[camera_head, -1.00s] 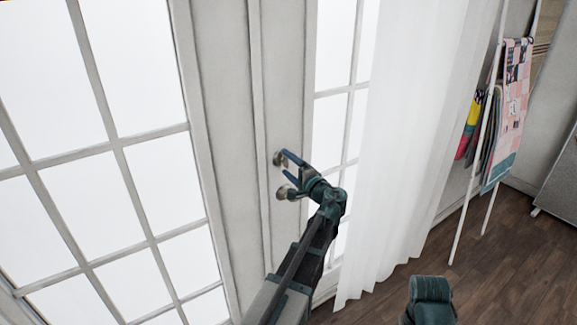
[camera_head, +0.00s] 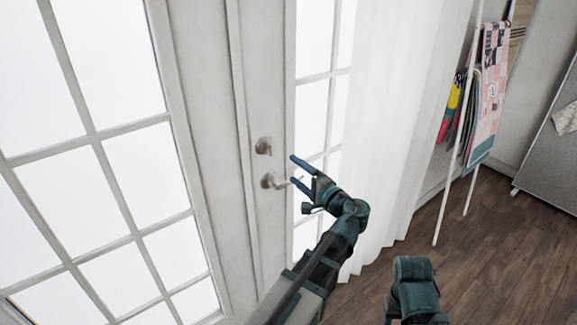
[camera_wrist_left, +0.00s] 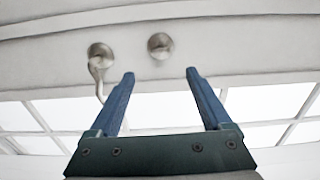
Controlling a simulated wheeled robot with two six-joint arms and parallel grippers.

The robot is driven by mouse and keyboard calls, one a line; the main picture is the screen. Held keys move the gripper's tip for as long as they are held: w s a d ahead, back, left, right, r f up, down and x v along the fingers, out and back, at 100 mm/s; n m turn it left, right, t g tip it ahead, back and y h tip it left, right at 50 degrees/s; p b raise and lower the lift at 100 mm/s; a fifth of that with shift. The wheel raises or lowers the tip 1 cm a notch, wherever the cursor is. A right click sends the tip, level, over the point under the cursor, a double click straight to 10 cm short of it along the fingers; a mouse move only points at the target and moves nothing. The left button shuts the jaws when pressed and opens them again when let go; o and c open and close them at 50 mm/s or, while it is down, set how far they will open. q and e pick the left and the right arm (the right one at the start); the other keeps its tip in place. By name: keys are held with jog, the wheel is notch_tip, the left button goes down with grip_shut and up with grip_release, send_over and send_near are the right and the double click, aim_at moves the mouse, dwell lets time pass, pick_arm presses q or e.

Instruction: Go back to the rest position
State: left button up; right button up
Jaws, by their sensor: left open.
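My left gripper (camera_head: 298,171) is open and empty, with its fingers pointing at the white double door (camera_head: 215,130). The metal door handle (camera_head: 270,182) is close to the fingers, and a round metal lock (camera_head: 263,146) sits above it. In the left wrist view, the two blue fingers (camera_wrist_left: 158,75) are spread apart with nothing between them. There the handle (camera_wrist_left: 98,70) is just beyond the left finger, and the round lock (camera_wrist_left: 160,45) shows beyond the gap. The door looks shut. Part of my other arm shows at the bottom of the head view; its gripper is out of view.
A sheer white curtain (camera_head: 395,120) hangs to the right of the door. A white ladder rack (camera_head: 452,150) with folded fabrics (camera_head: 487,95) leans farther right. A grey panel (camera_head: 550,150) stands at the right edge. The dark wooden floor (camera_head: 500,245) is clear there.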

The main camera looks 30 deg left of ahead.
pick_arm(q)
jog(key=shift+s+d, duration=0.2)
jog(key=shift+d, duration=0.2)
jog(key=s+d+f+g+h+p, duration=0.2)
jog(key=s+d+f+g+h, duration=0.2)
jog(key=s+d+f+h, duration=0.3)
jog(key=s+d+f+n+g+h+p, duration=0.1)
jog(key=s+d+f+g+h, duration=0.3)
jog(key=d, duration=1.3)
jog(key=s+f+h+p, duration=0.1)
jog(key=s+f+h, duration=0.2)
jog(key=s+f, duration=0.3)
jog(key=shift+s+f+h, duration=0.4)
jog(key=shift+s, duration=1.25)
